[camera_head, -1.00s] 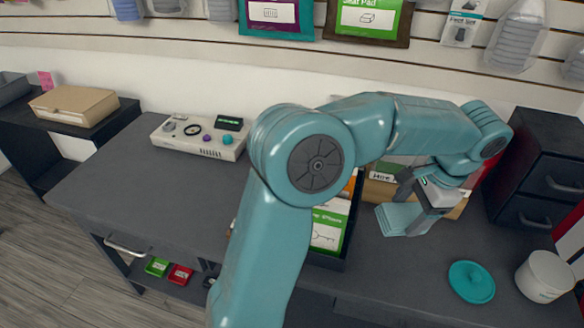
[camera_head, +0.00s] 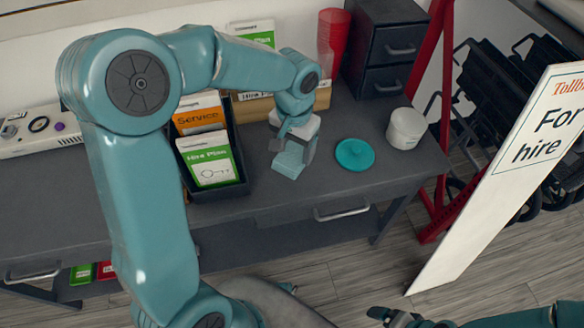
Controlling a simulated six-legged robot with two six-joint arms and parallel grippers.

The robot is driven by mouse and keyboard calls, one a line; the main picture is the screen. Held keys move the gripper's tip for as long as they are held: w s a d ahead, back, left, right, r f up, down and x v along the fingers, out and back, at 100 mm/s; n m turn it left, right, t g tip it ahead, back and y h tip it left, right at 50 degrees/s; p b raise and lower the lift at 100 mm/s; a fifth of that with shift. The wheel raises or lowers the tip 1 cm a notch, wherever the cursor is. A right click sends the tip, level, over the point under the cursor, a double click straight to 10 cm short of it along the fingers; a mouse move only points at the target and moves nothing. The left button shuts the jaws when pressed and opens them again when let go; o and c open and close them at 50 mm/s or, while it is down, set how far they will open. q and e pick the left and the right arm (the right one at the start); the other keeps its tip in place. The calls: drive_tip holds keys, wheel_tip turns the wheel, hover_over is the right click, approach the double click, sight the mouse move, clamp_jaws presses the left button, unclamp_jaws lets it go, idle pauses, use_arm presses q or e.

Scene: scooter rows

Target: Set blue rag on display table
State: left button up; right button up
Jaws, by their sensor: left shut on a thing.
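The blue rag (camera_head: 288,161) is a small pale blue-teal folded cloth in the head view. My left gripper (camera_head: 294,147) is shut on it, pointing down over the dark grey display table (camera_head: 290,195). The rag is at or just above the tabletop; I cannot tell whether it touches. My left arm hides part of the table's left side. My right gripper (camera_head: 393,317) shows only partly at the bottom edge, away from the table, and its opening is unclear.
Left of the rag stands a black tray (camera_head: 217,193) of leaflets. To its right are a teal lid (camera_head: 355,155) and a white pot (camera_head: 406,128). Behind are red cups (camera_head: 333,35) and a black drawer box (camera_head: 386,45). A hire sign (camera_head: 510,170) stands right of the table.

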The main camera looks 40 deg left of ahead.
sight(294, 152)
use_arm(q)
wheel_tip(294, 152, down, 8)
drive_tip(key=shift+f+b, duration=0.2)
drive_tip(key=shift+b, duration=0.2)
drive_tip(key=shift+r, duration=0.1)
drive_tip(key=o, duration=1)
drive_tip(key=shift+r, duration=0.15)
wheel_tip(294, 152, up, 12)
drive_tip(key=shift+f+p, duration=0.1)
drive_tip(key=shift+p, duration=0.75)
